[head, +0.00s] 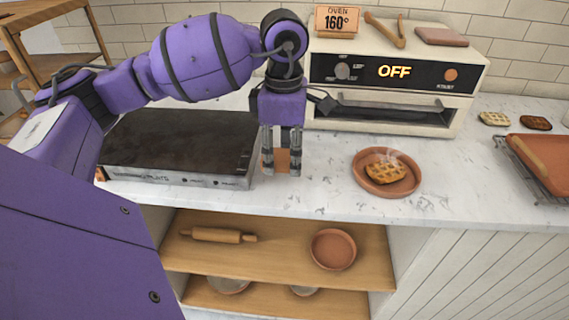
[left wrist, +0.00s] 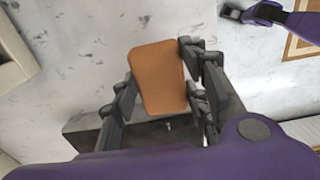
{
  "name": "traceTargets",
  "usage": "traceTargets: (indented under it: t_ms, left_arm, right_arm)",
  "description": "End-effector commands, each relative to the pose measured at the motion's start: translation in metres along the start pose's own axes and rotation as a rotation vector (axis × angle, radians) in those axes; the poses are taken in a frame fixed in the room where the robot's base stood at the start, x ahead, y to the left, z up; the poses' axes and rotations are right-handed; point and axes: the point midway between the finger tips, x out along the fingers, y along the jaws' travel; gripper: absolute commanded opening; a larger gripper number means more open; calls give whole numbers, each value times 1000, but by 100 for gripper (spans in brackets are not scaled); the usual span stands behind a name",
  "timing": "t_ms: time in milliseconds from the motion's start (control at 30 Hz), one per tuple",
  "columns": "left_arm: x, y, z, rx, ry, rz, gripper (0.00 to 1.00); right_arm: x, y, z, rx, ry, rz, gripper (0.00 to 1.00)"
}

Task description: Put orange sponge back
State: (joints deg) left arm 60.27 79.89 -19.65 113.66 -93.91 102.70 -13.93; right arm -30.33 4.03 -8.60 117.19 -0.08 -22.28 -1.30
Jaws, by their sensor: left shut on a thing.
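The orange sponge (head: 282,160) is held between the fingers of my left gripper (head: 282,169), low over the marble counter just right of the black griddle. I cannot tell whether the sponge touches the counter. In the left wrist view the sponge (left wrist: 157,78) shows as a flat orange block with rounded corners, between the dark fingers of my left gripper (left wrist: 160,72). At the top right of that view is a purple arm part with a dark end (left wrist: 243,13). It may be my right gripper, and its jaws are unclear.
The griddle (head: 180,140) stands left of my gripper, and the oven (head: 392,85), reading OFF, stands behind to the right. A terracotta plate (head: 408,186) with a waffle (head: 384,172) is to the right. Bare counter (head: 325,165) lies between. Shelves (head: 280,255) are below.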

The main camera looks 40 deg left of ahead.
Motion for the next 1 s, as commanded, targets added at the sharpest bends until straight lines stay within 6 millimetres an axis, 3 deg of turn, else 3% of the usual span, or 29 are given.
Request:
traceTargets:
  t_ms: [233, 633, 667, 700, 800, 1000]
  left_arm:
    - [34, 3, 1, 1, 2, -2, 13]
    - [40, 3, 1, 1, 2, -1, 13]
    - [40, 3, 1, 1, 1, -1, 43]
    - [39, 3, 1, 1, 1, -1, 48]
    - [39, 3, 1, 1, 1, 0, 61]
    - [39, 3, 1, 0, 1, 0, 61]
  right_arm:
    - [1, 0, -3, -1, 6, 0, 0]
    - [-1, 1, 8, 0, -12, 2, 0]
    - [-2, 1, 9, 0, -13, 3, 0]
    - [-2, 1, 9, 0, -14, 3, 0]
    - [-2, 1, 9, 0, -15, 3, 0]
    - [-2, 1, 8, 0, -14, 2, 0]
